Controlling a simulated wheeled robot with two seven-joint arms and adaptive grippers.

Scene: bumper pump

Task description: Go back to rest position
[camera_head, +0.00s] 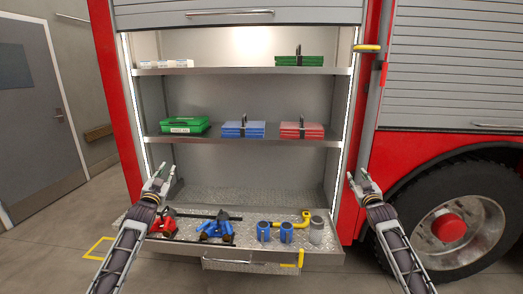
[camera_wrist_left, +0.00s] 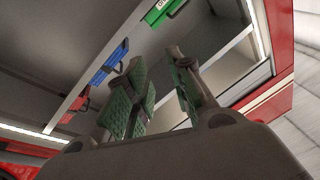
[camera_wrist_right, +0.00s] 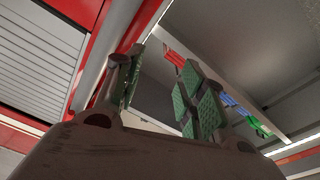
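My left gripper (camera_head: 160,179) is raised in front of the left side of the open truck compartment. In the left wrist view its green-padded fingers (camera_wrist_left: 160,95) stand apart with nothing between them. My right gripper (camera_head: 363,182) is raised at the right edge of the compartment. In the right wrist view its green-padded fingers (camera_wrist_right: 158,90) are also apart and empty. Neither gripper appears to touch the shelves or the things on them.
Shelves (camera_head: 280,138) hold a green case (camera_head: 184,124), a blue case (camera_head: 243,130) and a red case (camera_head: 302,130). The pulled-out lower tray (camera_head: 262,246) carries red, blue, yellow and grey fittings. A wheel (camera_head: 450,225) stands right. Floor shows at left.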

